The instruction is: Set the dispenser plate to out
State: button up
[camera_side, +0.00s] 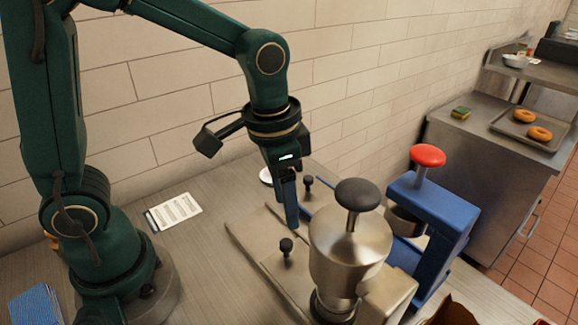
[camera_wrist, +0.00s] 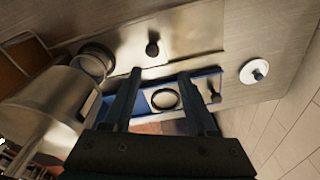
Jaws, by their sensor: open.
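My gripper (camera_side: 291,222) points down behind the steel hopper (camera_side: 350,245), between two black-knobbed sliding pieces. Its two fingers are apart with nothing between them, as the wrist view (camera_wrist: 160,74) shows. A flat steel plate with a black knob (camera_side: 286,246) lies nearer the side camera; its knob also shows in the wrist view (camera_wrist: 153,48). A blue strip with a round ring opening (camera_wrist: 163,112) and a black knob (camera_wrist: 215,97) lies on the gripper's other side. That knob also shows in the side view (camera_side: 308,183). I cannot tell which piece is the dispenser plate.
A blue stand (camera_side: 440,215) with a red knob (camera_side: 427,156) is right of the hopper, which has a dark-topped handle (camera_side: 357,195). A white disc (camera_wrist: 255,72) lies near the wall. A printed card (camera_side: 175,211) lies on the counter. Bare counter shows left of the plate.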

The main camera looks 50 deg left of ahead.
aim_at(287, 242)
jog(key=f, duration=0.1)
jog(key=f+g, duration=0.1)
jog(key=shift+s+d+f, duration=0.15)
jog(key=shift+d+f, duration=0.15)
jog(key=shift+d, duration=0.1)
jog(key=shift+s+d+f+m, duration=0.1)
jog(key=shift+s+f+m, duration=0.2)
jog(key=shift+f, duration=0.4)
jog(key=shift+w+f, duration=0.1)
jog(key=shift+f, duration=2.05)
grip_shut()
